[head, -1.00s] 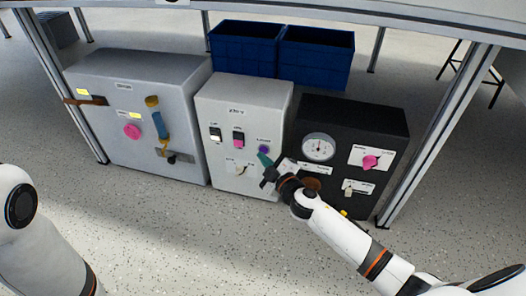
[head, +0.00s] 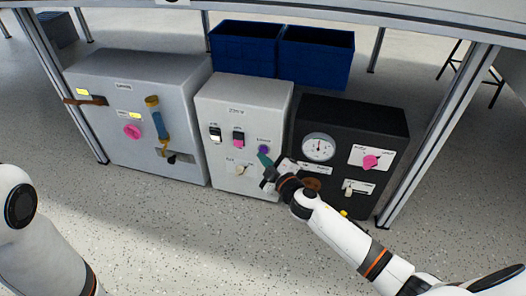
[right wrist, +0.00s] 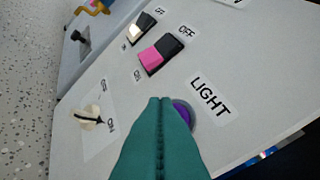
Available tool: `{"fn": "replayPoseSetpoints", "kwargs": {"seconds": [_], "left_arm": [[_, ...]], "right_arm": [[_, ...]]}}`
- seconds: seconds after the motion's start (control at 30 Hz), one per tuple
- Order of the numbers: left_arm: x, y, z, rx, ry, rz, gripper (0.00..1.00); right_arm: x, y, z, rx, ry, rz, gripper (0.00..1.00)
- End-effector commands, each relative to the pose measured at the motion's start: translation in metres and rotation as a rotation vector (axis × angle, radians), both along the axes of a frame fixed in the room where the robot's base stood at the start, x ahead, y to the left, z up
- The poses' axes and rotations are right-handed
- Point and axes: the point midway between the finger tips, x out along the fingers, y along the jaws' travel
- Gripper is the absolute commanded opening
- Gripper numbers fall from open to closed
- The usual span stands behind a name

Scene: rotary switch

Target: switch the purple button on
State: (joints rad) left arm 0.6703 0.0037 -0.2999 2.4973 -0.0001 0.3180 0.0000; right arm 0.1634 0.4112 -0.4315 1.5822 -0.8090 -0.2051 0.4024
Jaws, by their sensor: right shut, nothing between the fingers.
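The purple button (head: 263,149) is a small round button on the front of the white box (head: 218,166), under a label. In the right wrist view the purple button (right wrist: 183,112) shows beside a label reading LIGHT, and is partly hidden by my fingers. My right gripper (head: 264,159) is shut and empty, its teal fingers just below the button. In the right wrist view the shut fingertips (right wrist: 161,100) lie over the button's left edge; I cannot tell whether they touch it. Of my left arm only white links show at the left edge; its gripper is out of view.
The white box also bears a pink rocker switch (head: 238,139), a black-and-white rocker switch (head: 215,134) and a cream rotary knob (head: 240,170). A grey box (head: 185,100) stands left, a black box (head: 350,115) right. Blue crates (head: 245,48) stand behind. Floor in front is clear.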

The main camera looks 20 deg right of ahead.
Motion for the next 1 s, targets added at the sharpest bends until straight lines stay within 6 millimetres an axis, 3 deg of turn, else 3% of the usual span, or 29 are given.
{"fn": "replayPoseSetpoints", "kwargs": {"seconds": [1.0], "left_arm": [[0.0013, 0.0001, -0.0005, -0.001, 0.004, -0.001, 0.35]], "right_arm": [[0.0077, -0.0053, 0.0006, 0.000, -0.001, -0.001, 0.00]]}}
